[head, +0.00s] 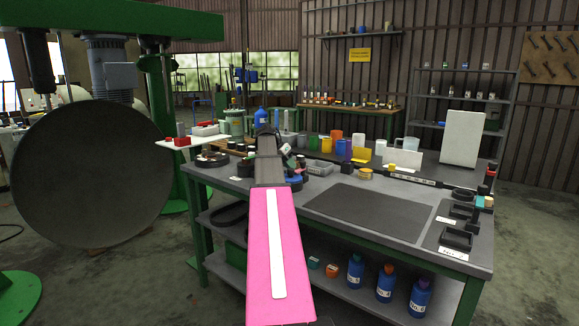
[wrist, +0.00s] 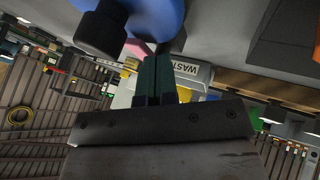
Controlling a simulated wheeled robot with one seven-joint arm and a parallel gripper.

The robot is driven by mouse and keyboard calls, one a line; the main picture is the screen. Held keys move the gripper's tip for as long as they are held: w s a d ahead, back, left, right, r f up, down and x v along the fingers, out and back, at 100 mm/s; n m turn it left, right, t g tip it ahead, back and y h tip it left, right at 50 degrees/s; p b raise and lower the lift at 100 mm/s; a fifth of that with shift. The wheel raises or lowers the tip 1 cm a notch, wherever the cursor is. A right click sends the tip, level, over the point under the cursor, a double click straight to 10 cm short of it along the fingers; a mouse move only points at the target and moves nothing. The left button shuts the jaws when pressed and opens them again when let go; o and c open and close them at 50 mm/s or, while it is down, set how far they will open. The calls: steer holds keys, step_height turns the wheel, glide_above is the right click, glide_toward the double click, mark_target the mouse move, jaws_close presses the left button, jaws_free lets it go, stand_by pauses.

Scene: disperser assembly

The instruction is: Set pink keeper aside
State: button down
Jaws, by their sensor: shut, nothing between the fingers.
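My gripper (wrist: 154,62) points away from the wrist camera, with its two dark green fingers together and nothing between them. In the head view the gripper is small and dark at the end of my arm above the bench, and its fingertips cannot be made out. A small pink piece (wrist: 134,47), perhaps the pink keeper, shows just beyond the fingertips in the wrist view, partly hidden by a blue rounded part (wrist: 160,18) and a black cylinder (wrist: 100,35). A small pink spot (head: 297,171) also shows among dark parts beside my arm in the head view. Contact cannot be told.
The grey bench (head: 320,185) carries a dark mat (head: 368,212) with clear space, and black square trays (head: 456,239) at its right. A tray marked WASTE (wrist: 190,70) is near the fingers. A large dark disc (head: 92,172) hangs left.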

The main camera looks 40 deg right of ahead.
steer(key=shift+s+a+n+t, duration=0.15)
steer(key=shift+s+n+t, duration=0.15)
steer(key=shift+n, duration=0.3)
steer(key=n+t, duration=0.1)
steer(key=s+n+t+h, duration=0.1)
steer(key=n, duration=0.1)
steer(key=shift+w, duration=0.2)
